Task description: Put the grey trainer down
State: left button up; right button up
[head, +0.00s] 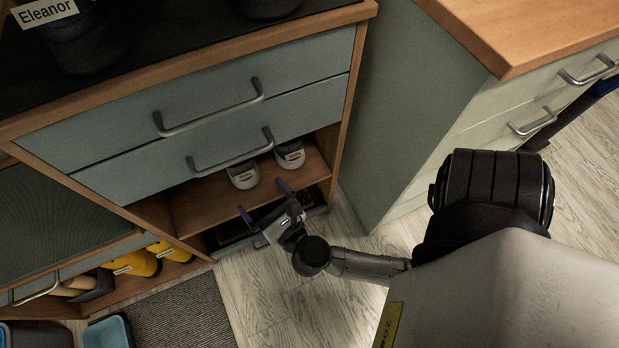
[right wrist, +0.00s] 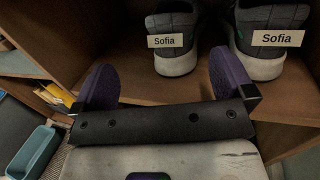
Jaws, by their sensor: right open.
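Two grey trainers with white soles stand side by side on the open wooden shelf below the drawers. In the head view, the left trainer (head: 243,174) and the right trainer (head: 290,153) show their heel ends. In the right wrist view, the left trainer (right wrist: 175,62) and right trainer (right wrist: 263,63) both bear "Sofia" labels. My right gripper (head: 265,199) is open and empty, just in front of the shelf (head: 205,205). Its purple fingers are apart and touch neither trainer. The front ends of the trainers are hidden inside. My left gripper is out of view.
Two shut drawers (head: 215,110) with bar handles sit above the shelf. A green cabinet (head: 400,110) stands to the right. Yellow items (head: 137,263) sit in a low compartment at left. A blue bin (head: 108,333) and dark mat (head: 170,315) lie on the floor.

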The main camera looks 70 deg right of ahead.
jog(key=a+r+n+y, duration=0.1)
jog(key=a+n+y, duration=0.35)
jog(key=n, duration=0.45)
jog(key=s+a+r+n+y, duration=0.1)
jog(key=a+n+y, duration=0.2)
jog(key=n+y, duration=0.45)
jog(key=a+r+n+y, duration=0.1)
jog(key=a+n+y, duration=0.25)
jog(key=n, duration=0.65)
jog(key=s+f+n+g+y, duration=0.25)
jog(key=f+n+g, duration=0.2)
jog(key=n, duration=0.35)
jog(key=s+d+f+n+g+h, duration=0.8)
jog(key=s+d+f+n+h, duration=0.1)
jog(key=s+d, duration=0.1)
jog(key=shift+s+f+g, duration=0.15)
jog(key=shift+s+g, duration=0.05)
jog(key=shift+g, duration=0.15)
notch_tip(320, 180, up, 63)
jog(key=p, duration=6.3)
